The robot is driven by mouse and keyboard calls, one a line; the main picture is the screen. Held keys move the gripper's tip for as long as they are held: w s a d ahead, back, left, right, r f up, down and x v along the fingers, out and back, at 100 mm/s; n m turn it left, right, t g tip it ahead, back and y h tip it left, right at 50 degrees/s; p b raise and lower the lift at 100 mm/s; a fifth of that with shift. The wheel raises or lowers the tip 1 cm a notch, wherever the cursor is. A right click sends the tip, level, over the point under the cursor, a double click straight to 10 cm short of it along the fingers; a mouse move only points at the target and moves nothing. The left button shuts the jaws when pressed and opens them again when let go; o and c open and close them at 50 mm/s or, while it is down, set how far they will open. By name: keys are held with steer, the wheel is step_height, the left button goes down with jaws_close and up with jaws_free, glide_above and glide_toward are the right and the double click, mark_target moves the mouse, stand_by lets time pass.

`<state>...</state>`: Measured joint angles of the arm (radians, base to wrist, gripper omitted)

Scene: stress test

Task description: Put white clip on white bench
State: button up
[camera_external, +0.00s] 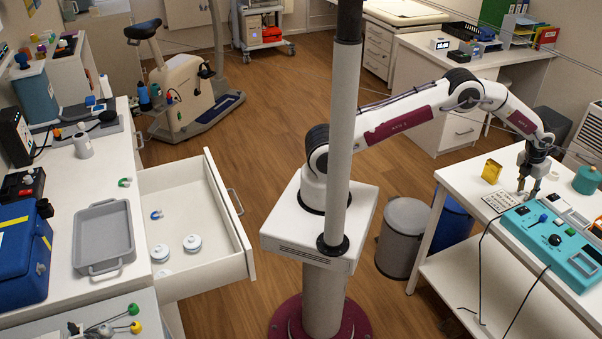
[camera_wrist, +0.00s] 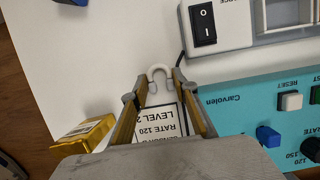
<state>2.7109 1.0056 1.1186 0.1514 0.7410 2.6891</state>
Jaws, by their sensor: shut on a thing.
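The white clip (camera_wrist: 160,71) is a small curved piece between my fingertips in the wrist view. I cannot make it out clearly in the external view. My gripper (camera_wrist: 159,80) is shut on it, with a finger on each side. In the external view my gripper (camera_external: 527,188) points down over the white bench (camera_external: 447,272) at the right, close above its top. I cannot tell whether the clip touches the bench. The bench top also shows behind the clip in the wrist view (camera_wrist: 90,50).
A printed card (camera_external: 501,202) lies below my gripper. A yellow box (camera_external: 491,171) stands to its left, and a teal console (camera_external: 553,240) is close in front. A green pot (camera_external: 587,180) stands to the right. An open drawer (camera_external: 190,185) is far left.

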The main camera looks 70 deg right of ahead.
steer(key=shift+f, duration=0.1)
steer(key=o, duration=0.7)
steer(key=v, duration=1.2)
stand_by(0.7)
